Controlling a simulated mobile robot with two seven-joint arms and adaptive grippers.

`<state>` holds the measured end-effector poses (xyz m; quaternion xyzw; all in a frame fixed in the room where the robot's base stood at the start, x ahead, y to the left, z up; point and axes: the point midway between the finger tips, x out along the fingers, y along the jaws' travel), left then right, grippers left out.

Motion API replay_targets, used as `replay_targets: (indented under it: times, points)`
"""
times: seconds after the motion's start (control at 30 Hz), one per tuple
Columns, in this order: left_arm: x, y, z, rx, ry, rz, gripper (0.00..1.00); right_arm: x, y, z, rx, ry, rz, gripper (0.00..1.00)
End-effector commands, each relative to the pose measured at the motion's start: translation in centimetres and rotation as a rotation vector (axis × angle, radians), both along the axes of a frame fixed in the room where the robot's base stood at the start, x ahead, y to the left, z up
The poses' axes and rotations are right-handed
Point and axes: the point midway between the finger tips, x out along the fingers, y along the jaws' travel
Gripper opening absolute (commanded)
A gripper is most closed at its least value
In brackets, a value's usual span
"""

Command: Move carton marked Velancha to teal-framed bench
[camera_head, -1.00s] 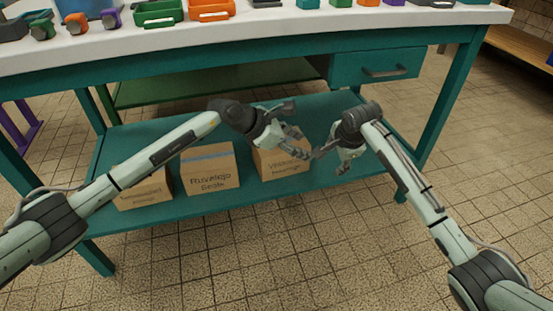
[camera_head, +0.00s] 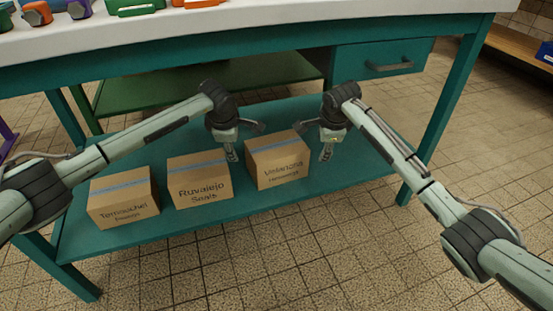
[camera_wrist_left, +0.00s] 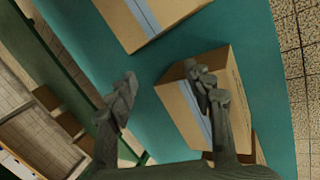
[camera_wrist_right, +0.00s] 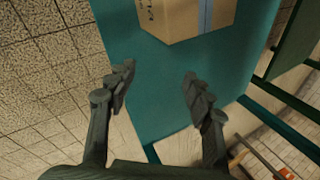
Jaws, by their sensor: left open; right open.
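The carton marked roughly Velancha (camera_head: 277,163), its small print blurred, stands on the lower teal shelf (camera_head: 345,175) as the rightmost of three cartons. This shelf belongs to a bench with a teal frame (camera_head: 455,115) and white top. My left gripper (camera_head: 247,142) is open and empty near the carton's left side. My right gripper (camera_head: 314,141) is open and empty near its right side. The carton shows at the top of the left wrist view (camera_wrist_left: 140,25) and of the right wrist view (camera_wrist_right: 180,20), with blue tape. Contact is not visible.
The Ruvalejo carton (camera_head: 198,182) stands close left of it, and another carton (camera_head: 123,197) further left. A drawer (camera_head: 382,62) hangs under the top at right. The shelf is bare to the right. Coloured items (camera_head: 75,10) crowd the bench top.

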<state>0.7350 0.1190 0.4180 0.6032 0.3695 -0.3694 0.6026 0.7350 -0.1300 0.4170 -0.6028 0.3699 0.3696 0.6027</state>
Motion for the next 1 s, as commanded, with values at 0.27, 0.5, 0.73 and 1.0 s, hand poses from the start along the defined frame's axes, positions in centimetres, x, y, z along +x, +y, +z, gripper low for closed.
replay_targets:
  times: [0.27,0.5,0.73,1.0]
  points:
    - [2.5,-0.1,-5.1,-0.001,0.004,0.002,0.52,2.5,0.0,-5.0,0.0,0.002,-0.001,0.52]
    - [4.4,-0.1,-8.7,-0.001,0.002,0.003,0.52,4.5,0.1,-8.7,0.0,0.002,-0.001,0.52]
    - [5.2,-0.2,-10.3,-0.002,0.0,0.0,0.52,5.3,0.6,-10.2,0.0,-0.002,0.004,0.52]
    - [5.2,-0.4,-10.3,-0.001,0.0,0.0,0.52,5.2,1.5,-10.2,0.0,-0.002,0.001,0.52]
